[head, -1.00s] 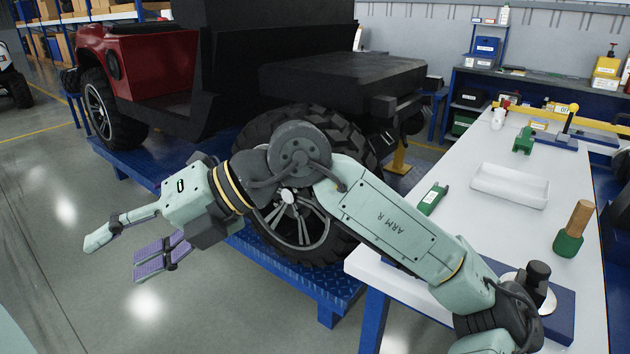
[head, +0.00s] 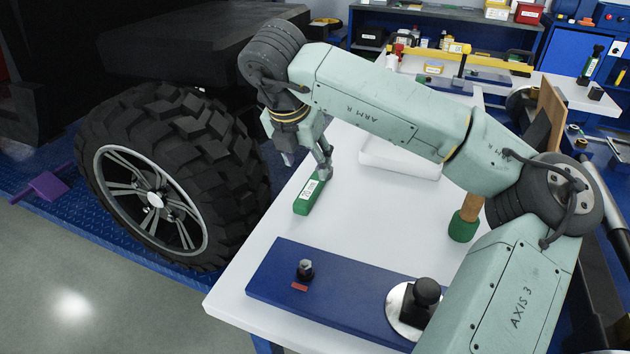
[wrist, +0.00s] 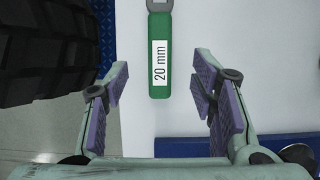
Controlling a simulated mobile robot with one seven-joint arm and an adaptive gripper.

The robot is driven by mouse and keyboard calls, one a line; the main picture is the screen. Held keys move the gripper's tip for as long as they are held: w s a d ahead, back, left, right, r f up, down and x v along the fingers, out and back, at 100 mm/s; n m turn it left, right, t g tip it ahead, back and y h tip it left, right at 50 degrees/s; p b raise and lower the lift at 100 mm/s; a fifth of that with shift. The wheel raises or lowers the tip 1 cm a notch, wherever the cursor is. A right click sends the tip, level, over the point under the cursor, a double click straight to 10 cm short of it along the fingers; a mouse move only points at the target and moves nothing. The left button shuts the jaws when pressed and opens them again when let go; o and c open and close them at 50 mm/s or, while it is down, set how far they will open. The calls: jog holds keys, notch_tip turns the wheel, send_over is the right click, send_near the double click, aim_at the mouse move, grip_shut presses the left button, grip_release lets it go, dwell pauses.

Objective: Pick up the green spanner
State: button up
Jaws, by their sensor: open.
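The green spanner (head: 309,195) lies on the white table near its left edge. In the wrist view its green handle (wrist: 159,85) carries a white label reading "20 mm", and its grey end is cut off at the top of the picture. My gripper (head: 305,165) is over the table at the far end of the spanner in the head view. In the wrist view my gripper (wrist: 160,95) is open, with one purple-padded finger on each side of the handle's line. Nothing is between the pads except the lower part of the handle's view; contact is not visible.
A blue plate (head: 340,292) with a bolt and a black knob on a round base lies at the table's front. A green-based wooden-handled tool (head: 464,226) and a white tray (head: 400,162) are to the right. A large tyre (head: 170,170) stands close beside the table's left edge.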

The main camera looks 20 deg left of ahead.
aim_at(311, 186)
jog(key=p+x, duration=0.1)
jog(key=x, duration=0.3)
jog(key=p+x, duration=0.1)
jog(key=x, duration=0.3)
jog(key=shift+s+f, duration=0.1)
jog(key=shift+s, duration=0.1)
jog(key=shift+w+f, duration=0.1)
jog(key=shift+f, duration=0.2)
jog(key=shift+f+b, duration=0.15)
jog(key=shift+b, duration=0.15)
jog(key=shift+c, duration=0.4)
grip_shut()
dwell(0.7)
